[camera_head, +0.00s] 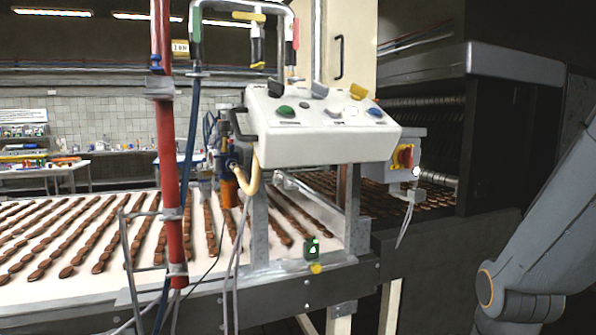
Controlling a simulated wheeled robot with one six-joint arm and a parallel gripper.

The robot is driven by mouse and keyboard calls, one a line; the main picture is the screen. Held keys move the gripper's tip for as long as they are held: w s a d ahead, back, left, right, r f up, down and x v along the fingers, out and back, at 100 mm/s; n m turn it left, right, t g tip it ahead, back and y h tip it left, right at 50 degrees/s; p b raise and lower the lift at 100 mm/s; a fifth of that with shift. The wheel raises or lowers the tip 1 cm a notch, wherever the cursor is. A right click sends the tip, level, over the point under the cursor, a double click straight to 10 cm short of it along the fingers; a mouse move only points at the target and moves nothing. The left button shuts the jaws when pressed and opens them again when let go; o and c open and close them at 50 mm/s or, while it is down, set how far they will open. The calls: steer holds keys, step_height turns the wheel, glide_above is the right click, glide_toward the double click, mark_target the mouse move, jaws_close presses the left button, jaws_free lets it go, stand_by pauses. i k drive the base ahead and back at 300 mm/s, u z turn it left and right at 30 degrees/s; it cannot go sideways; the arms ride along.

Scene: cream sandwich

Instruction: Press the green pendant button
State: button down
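A white control box (320,139) with a sloped top panel stands above the conveyor. A round green button (286,110) sits at the left of its panel, and nothing covers it. A small dark green box (312,248) with a bright green mark is fixed lower down by the conveyor edge, above a yellow knob (316,268). I cannot tell which of the two green things the task calls the pendant button. My grey arm shows at the right edge, apart from both. My gripper is not in view.
A conveyor (110,250) carries rows of brown biscuits at the left. A red vertical pipe (167,150) with hanging cables stands before it. A red and yellow switch (403,157) sits right of the control box. A dark machine (505,130) fills the right background.

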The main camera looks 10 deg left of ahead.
mark_target(284, 110)
steer(key=u, duration=1.25)
